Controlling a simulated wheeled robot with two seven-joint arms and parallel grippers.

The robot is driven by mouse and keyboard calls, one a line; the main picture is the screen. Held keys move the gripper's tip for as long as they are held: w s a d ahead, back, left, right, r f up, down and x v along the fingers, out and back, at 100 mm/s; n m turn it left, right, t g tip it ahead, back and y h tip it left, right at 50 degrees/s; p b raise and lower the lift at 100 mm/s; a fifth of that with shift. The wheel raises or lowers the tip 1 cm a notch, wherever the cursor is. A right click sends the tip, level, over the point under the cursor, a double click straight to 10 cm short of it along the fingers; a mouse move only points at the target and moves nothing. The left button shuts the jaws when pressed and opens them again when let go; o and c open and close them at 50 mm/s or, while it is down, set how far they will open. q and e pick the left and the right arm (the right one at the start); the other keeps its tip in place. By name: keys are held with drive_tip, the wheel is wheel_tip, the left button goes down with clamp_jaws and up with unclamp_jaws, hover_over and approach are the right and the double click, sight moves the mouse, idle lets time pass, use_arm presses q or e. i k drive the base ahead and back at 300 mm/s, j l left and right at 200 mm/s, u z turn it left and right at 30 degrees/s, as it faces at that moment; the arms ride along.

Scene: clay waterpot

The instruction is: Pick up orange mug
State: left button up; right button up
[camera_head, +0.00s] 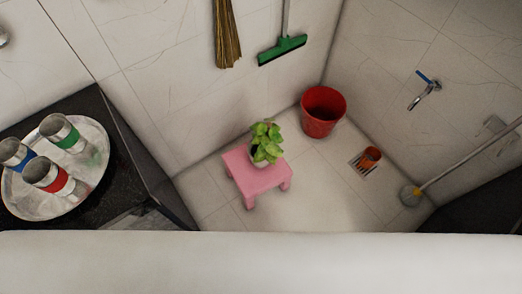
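The orange mug (370,158) stands on the floor near the drain grate (361,168), in the right half of the head view. It sits to the right of the larger red bucket (323,112) and apart from it. It is below the wall tap. Neither of my grippers shows in the head view, so I cannot see whether they are open or shut. Nothing visible touches the mug.
A pink stool (253,180) with a potted plant (267,144) stands left of the mug. A mop (410,195) leans at the right. A wall tap (425,87) juts out. A tray (45,208) with cups sits on a dark counter at left. The floor between is clear.

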sight(371, 156)
drive_tip(key=z, duration=1.3)
